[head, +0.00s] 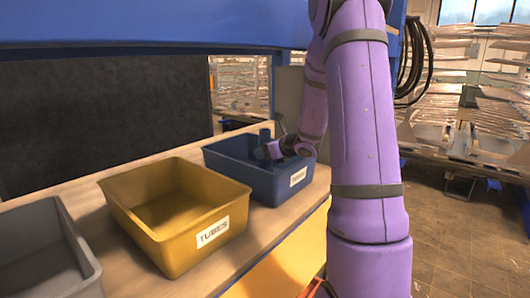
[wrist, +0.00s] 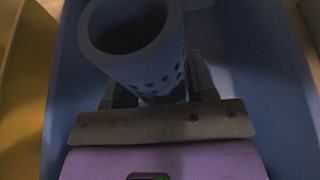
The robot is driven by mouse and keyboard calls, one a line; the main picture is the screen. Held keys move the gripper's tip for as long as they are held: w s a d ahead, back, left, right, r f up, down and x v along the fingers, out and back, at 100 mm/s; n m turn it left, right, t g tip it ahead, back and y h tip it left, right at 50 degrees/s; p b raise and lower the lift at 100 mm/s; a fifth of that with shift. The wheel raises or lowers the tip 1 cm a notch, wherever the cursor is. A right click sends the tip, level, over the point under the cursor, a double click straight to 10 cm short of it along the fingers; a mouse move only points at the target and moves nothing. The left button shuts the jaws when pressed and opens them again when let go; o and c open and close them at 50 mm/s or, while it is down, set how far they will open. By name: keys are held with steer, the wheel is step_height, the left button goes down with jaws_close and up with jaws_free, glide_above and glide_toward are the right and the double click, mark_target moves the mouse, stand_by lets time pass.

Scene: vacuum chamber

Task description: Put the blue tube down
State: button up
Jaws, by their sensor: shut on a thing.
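The blue tube (wrist: 150,62) is a hollow cylinder with an open round end and small holes along its side. It shows large in the wrist view, between the two fingers of my gripper (wrist: 160,95), which is shut on it. In the head view my gripper (head: 270,150) is at the blue bin (head: 248,180), low over its opening. The tube (head: 264,136) shows there as a small dark blue shape at the gripper. In the wrist view the blue bin's wall (wrist: 75,75) surrounds the tube. I cannot tell whether the tube touches the bin's floor.
A yellow bin (head: 175,215) labelled TUBES stands left of the blue bin and looks empty. A grey bin (head: 45,245) is at the far left. All stand on a wooden bench (head: 120,255). Shelves with stacked sheets (head: 490,100) are at the right.

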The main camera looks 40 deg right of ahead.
steer(key=shift+f, duration=0.15)
steer(key=o, duration=0.9)
